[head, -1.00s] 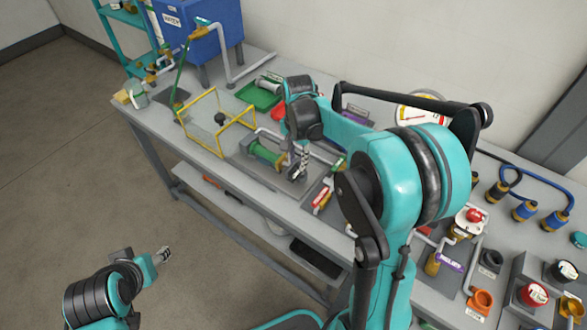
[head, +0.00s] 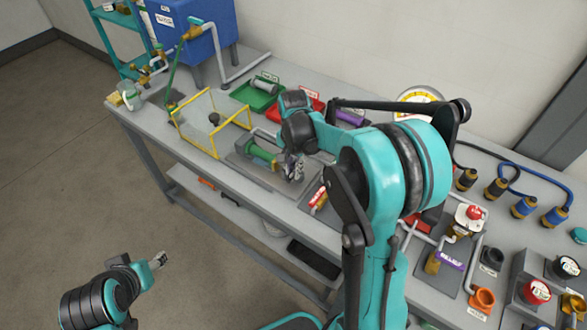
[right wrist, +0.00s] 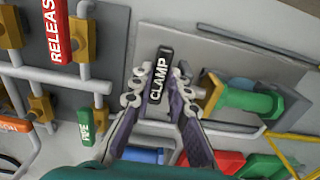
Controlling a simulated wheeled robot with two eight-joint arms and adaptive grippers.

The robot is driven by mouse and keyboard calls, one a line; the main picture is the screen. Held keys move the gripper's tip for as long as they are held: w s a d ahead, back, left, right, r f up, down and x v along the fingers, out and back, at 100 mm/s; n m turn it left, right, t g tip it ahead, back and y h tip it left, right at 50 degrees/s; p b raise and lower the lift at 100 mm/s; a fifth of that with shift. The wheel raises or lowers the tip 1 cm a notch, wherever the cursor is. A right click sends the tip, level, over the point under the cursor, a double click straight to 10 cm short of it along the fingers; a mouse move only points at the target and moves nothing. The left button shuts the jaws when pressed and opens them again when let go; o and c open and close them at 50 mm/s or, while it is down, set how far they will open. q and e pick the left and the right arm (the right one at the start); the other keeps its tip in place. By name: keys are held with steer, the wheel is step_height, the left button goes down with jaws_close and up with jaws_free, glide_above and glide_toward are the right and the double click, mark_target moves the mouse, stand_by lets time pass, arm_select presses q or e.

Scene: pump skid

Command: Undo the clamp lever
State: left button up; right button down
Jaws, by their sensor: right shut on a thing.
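The clamp lever is a black bar with a white CLAMP label (right wrist: 159,78) in the right wrist view. My right gripper (right wrist: 158,92) is shut on it, with one finger on each side of the bar. In the head view the right gripper (head: 294,168) is low over the bench beside a green cylinder (head: 260,155), and the lever is mostly hidden there. The green cylinder also shows to the right of the lever in the wrist view (right wrist: 245,97). My left gripper (head: 159,260) hangs away from the bench, over the floor; its fingers are too small to judge.
A red RELEASE lever (right wrist: 54,30) and grey pipes stand left of the clamp. A yellow frame (head: 214,153) with clear panels, a green tray (head: 247,97) and a red tray (head: 280,114) are near. Hoses and valves fill the bench's right side.

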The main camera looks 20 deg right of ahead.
steer(key=n, duration=0.4)
steer(key=shift+s+d+p, duration=0.4)
steer(key=n, duration=0.3)
steer(key=d+n, duration=0.1)
steer(key=n, duration=0.1)
steer(key=shift+s+p, duration=0.25)
steer(key=shift+p, duration=0.05)
steer(key=n, duration=0.2)
steer(key=d+n, duration=0.1)
steer(key=n, duration=0.1)
steer(key=shift+n, duration=0.3)
steer(key=shift+w+d+n+p, duration=0.15)
steer(key=shift+d+n, duration=0.1)
steer(key=shift+n, duration=0.8)
steer(key=shift+d+n+p, duration=0.15)
steer(key=shift+d+n, duration=0.1)
steer(key=shift+n, duration=0.8)
steer(key=c, duration=1.7)
jaws_free()
steer(key=shift+c, duration=0.2)
steer(key=shift+r, duration=0.1)
